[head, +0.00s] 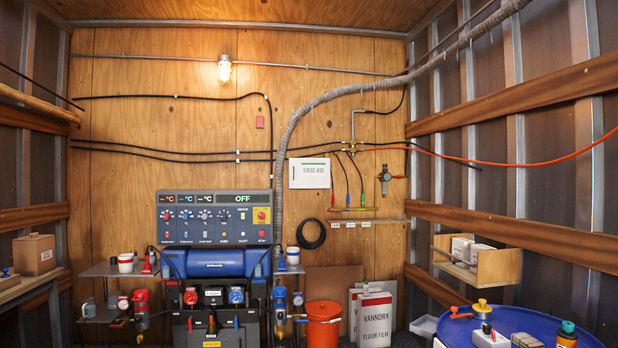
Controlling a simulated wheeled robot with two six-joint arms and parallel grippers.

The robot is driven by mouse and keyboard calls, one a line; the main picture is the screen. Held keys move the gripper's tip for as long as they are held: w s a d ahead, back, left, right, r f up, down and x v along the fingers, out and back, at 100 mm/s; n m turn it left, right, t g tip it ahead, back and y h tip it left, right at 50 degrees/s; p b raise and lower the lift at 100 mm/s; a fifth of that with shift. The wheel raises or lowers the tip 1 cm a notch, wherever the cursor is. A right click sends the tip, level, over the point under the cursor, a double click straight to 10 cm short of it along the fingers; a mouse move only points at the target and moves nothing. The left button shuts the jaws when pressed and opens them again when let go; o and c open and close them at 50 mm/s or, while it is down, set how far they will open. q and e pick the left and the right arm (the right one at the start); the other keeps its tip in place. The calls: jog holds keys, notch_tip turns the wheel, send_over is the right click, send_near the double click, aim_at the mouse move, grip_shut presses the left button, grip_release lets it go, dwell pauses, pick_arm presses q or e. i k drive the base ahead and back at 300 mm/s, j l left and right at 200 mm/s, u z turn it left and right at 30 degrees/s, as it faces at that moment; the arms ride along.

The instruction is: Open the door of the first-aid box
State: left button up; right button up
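The first-aid box (309,173) is a white box fixed to the far plywood wall, right of the thick grey hose. It has dark "FIRST AID" lettering and a green line along its top. Its front looks closed, though it is small at this distance. Neither of my grippers is in the head view.
A control panel (215,217) and blue tank (215,262) stand left of the box. An orange bucket (323,325) and white cans (374,317) stand below it. A blue drum (540,322) is at the front right. A wooden shelf (497,266) juts from the right wall.

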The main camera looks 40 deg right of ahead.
aim_at(304, 173)
jog(key=i+l, duration=0.35)
jog(key=i, duration=0.15)
jog(key=i+l, duration=0.85)
jog(key=l, duration=0.2)
jog(key=i+l+u, duration=0.1)
jog(key=i+l, duration=0.8)
jog(key=l, duration=0.2)
jog(key=i+l, duration=0.4)
jog(key=l, duration=0.15)
jog(key=i+l, duration=0.4)
jog(key=l, duration=0.15)
jog(key=i+l, duration=0.15)
jog(key=l, duration=0.25)
jog(key=i+l, duration=0.1)
jog(key=l, duration=0.25)
jog(key=i+l, duration=0.15)
jog(key=l, duration=0.25)
jog(key=i+l+u, duration=0.1)
jog(key=l, duration=0.25)
jog(key=i+l, duration=0.1)
jog(key=l, duration=0.3)
jog(key=i+l, duration=0.15)
jog(key=l, duration=0.2)
jog(key=i+l, duration=0.1)
jog(key=l, duration=0.3)
jog(key=u, duration=0.05)
